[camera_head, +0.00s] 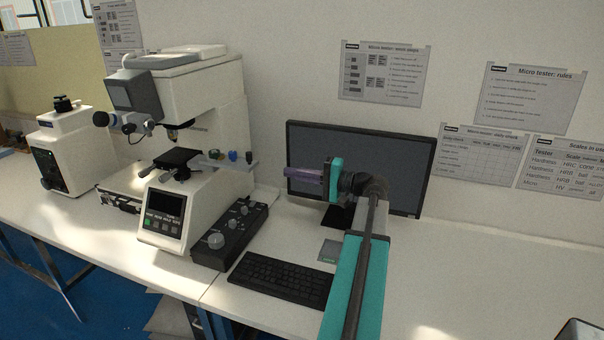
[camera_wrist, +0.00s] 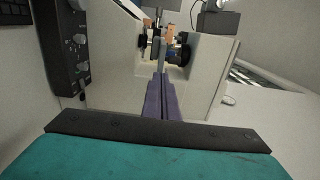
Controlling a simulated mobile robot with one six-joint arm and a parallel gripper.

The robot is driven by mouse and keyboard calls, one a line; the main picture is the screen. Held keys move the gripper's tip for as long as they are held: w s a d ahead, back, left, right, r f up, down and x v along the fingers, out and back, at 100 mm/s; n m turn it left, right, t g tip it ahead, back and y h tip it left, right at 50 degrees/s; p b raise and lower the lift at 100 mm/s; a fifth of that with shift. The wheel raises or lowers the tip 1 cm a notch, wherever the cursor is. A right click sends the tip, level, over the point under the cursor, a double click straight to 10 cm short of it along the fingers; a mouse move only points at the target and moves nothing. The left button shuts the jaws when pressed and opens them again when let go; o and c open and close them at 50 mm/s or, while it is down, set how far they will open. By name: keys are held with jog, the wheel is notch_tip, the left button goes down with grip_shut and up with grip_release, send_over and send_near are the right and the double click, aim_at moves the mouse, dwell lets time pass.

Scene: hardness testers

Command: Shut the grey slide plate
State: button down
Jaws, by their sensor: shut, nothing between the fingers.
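The grey slide plate (camera_head: 236,165) juts out to the right from the side of the white micro hardness tester (camera_head: 203,100). Small green, blue and dark knobs show just behind it. In the wrist view the plate (camera_wrist: 161,58) appears as a narrow grey strip straight ahead of the fingers, with orange and dark knobs around it. My gripper (camera_head: 287,173) has purple fingers, pressed together and empty. It is right of the plate's outer end, pointing left at it, with a gap in the head view. In the wrist view the fingertips (camera_wrist: 159,76) overlap the plate's near end; I cannot tell contact.
A black keyboard (camera_head: 280,278) lies on the white bench, and a monitor (camera_head: 405,170) stands behind my arm. A second tester (camera_head: 75,150) is at the far left. The bench at right is mostly clear.

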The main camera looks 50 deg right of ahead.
aim_at(255, 166)
jog(key=p+x, duration=0.3)
jog(key=x, duration=0.6)
jog(key=shift+w+a, duration=0.1)
jog(key=shift+w, duration=0.2)
jog(key=shift+f, duration=0.1)
